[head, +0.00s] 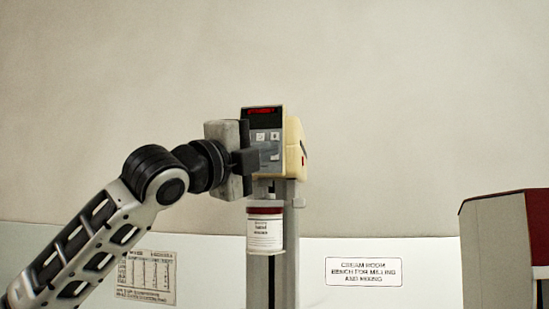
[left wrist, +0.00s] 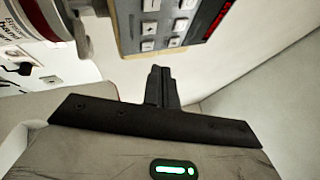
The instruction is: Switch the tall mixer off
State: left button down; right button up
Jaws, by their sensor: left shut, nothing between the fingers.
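The tall mixer (head: 295,140) stands in the middle of the head view, with a cream head on a grey column. Its dark control panel (head: 264,125) has a lit red display and several pale buttons. In the left wrist view the panel (left wrist: 165,30) shows at the top, with its buttons and the red display at its right. My left gripper (head: 246,161) is at the panel's lower left in the head view and hides part of it. Its fingers (left wrist: 160,80) are shut and empty, just short of the panel's edge; I cannot tell whether they touch it. My right gripper is not in view.
A labelled jar (head: 264,233) with a dark red lid is under the mixer head. A grey and red machine (head: 500,250) stands at the right edge. A sign (head: 363,271) and a printed chart (head: 148,277) are on the wall. The space right of the mixer is clear.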

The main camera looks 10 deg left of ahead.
pick_arm(q)
jog(key=s, duration=0.3)
jog(key=shift+s+r+b, duration=0.15)
jog(key=shift+s+b, duration=0.15)
jog(key=shift+s, duration=0.1)
dwell(0.6)
